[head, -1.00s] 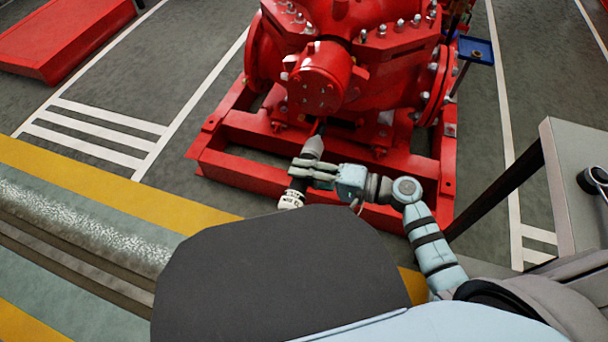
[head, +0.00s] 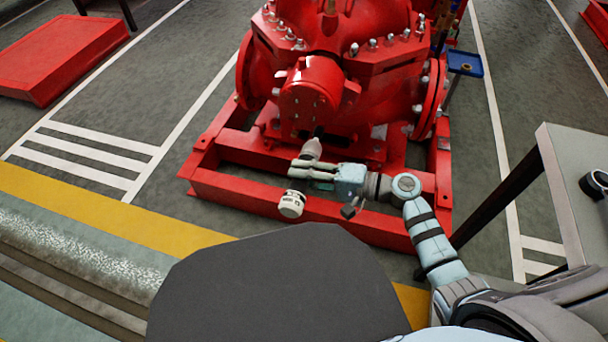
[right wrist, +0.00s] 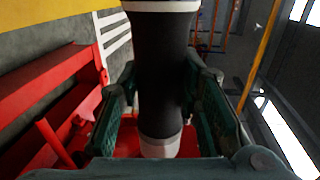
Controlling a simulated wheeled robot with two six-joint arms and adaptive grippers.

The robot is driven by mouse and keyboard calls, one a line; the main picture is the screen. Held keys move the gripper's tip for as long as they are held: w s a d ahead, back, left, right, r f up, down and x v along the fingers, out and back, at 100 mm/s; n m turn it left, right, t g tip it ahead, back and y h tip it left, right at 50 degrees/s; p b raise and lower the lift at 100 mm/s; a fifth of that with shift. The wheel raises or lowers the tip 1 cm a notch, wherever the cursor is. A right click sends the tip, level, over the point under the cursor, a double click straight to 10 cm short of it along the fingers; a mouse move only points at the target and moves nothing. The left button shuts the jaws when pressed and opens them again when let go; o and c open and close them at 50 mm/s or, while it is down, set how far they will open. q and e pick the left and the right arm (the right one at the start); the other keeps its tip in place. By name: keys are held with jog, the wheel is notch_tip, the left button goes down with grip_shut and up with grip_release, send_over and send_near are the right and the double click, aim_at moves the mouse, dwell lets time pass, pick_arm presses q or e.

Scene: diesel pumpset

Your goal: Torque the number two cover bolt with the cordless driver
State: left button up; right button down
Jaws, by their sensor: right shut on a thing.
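The cordless driver (head: 291,204) is in my right gripper (head: 312,174), its pale base toward me and its grey nose (head: 311,148) toward the pump. In the right wrist view my right gripper (right wrist: 165,115) is shut around the driver's dark handle (right wrist: 163,70). The red pump (head: 340,60) has a round cover (head: 310,92) facing me, with small bolts on it. The driver's nose is just below this cover; I cannot tell whether it touches anything. Which bolt is number two cannot be told. My left gripper does not show.
The pump stands on a red base frame (head: 240,190), whose front rail passes under my right gripper. A grey table (head: 575,180) is at the right. A blue tray (head: 465,63) stands behind right. A red platform (head: 60,60) is at far left. Floor between is clear.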

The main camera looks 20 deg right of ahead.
jog(key=shift+w+d+r+b, duration=0.15)
jog(key=shift+w+d+b, duration=0.15)
jog(key=shift+w+b, duration=0.2)
dwell(2.5)
jog(key=shift+s, duration=0.1)
